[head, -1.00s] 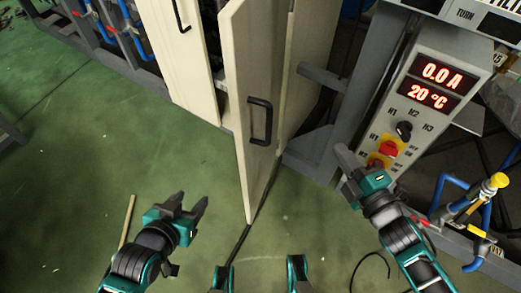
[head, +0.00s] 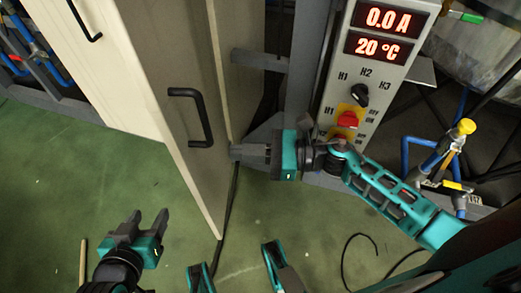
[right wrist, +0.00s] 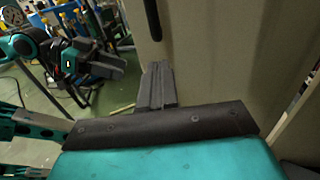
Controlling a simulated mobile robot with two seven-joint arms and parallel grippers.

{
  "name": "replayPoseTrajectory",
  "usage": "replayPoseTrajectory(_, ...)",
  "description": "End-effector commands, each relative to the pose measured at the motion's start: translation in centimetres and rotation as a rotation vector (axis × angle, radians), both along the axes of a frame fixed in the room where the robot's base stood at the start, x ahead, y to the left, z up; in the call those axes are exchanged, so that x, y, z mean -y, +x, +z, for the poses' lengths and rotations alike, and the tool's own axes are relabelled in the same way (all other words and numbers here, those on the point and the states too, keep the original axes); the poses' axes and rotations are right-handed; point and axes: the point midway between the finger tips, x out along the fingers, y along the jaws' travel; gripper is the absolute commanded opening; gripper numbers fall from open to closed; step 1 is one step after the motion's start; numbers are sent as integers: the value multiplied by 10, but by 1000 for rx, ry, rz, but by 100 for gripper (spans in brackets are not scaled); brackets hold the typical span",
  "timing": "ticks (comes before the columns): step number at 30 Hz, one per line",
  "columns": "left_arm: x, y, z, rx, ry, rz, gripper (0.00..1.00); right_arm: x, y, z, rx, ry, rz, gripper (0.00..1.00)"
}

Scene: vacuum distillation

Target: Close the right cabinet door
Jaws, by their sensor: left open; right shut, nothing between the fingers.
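The right cabinet door (head: 185,55) is a tall beige panel standing ajar, its outer face with a black bar handle (head: 205,118) turned to the right. It fills much of the right wrist view (right wrist: 225,60), with the handle (right wrist: 152,20) at the top. My right gripper (head: 235,152) is shut and empty, fingers pointing left at this face, just right of and below the handle. I cannot tell whether it touches the door. My left gripper (head: 148,215) is open and empty, low on the left; it also shows in the right wrist view (right wrist: 115,65).
The left cabinet door (head: 75,45) with its own handle is at upper left. A control panel (head: 375,70) reading 0.0 A and 20 °C stands behind my right arm. Blue pipes with a yellow knob (head: 466,126) stand right. Green floor lies open below, with a black cable.

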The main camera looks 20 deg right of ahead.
Motion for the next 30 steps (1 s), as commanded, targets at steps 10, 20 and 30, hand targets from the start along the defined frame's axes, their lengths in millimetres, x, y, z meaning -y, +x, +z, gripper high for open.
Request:
replayPoseTrajectory(10,0,-1,-3,-5,2,-1,53,-59,24,0,-2,3,-2,0)
replayPoseTrajectory(20,0,-1,-4,-7,2,0,53,-71,28,0,-4,1,-2,0)
replayPoseTrajectory(30,0,-1,-5,-8,2,0,53,-71,28,0,-4,1,-2,0)
